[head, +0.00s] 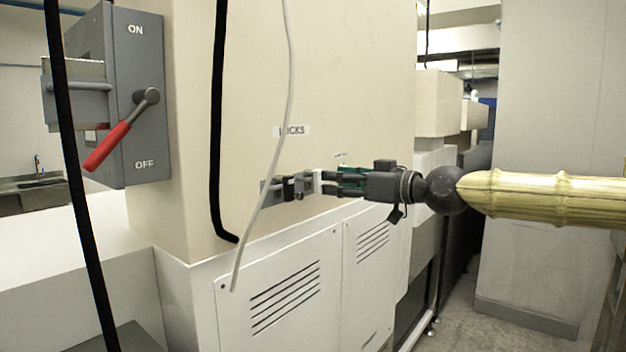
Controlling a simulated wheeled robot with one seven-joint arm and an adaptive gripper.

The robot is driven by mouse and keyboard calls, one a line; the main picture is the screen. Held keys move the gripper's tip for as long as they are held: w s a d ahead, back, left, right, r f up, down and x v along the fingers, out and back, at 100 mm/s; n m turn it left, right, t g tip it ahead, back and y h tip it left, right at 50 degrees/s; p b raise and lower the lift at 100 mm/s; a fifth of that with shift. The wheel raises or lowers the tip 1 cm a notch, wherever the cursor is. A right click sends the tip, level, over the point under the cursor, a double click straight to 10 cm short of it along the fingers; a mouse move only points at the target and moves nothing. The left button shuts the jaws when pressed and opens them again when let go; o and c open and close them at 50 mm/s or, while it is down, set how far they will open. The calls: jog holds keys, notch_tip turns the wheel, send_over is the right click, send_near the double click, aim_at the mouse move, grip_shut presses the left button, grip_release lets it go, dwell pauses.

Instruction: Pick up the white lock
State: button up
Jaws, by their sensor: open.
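A small row of locks hangs on the beige cabinet wall below a label reading LOCKS. A black lock (289,188) and a grey one (303,184) hang side by side. A narrow pale piece (318,180) just right of them looks like the white lock, though it is small and partly covered by my fingers. My gripper (326,184) comes in from the right, level with the row. Its fingers are open, with their tips at or very near the pale piece. I cannot tell whether they touch it or surround it.
A grey switch box (140,60) with a red-tipped handle (108,146) is at the left. A black cable (217,120) and a pale cable (288,90) hang in front of the cabinet (360,90). White vented panels (285,275) are below the locks.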

aim_at(308, 172)
jog(key=p+x, duration=0.2)
jog(key=x, duration=0.2)
jog(key=shift+w+d+r, duration=0.1)
jog(key=shift+w+d, duration=0.05)
jog(key=shift+w, duration=0.15)
grip_shut()
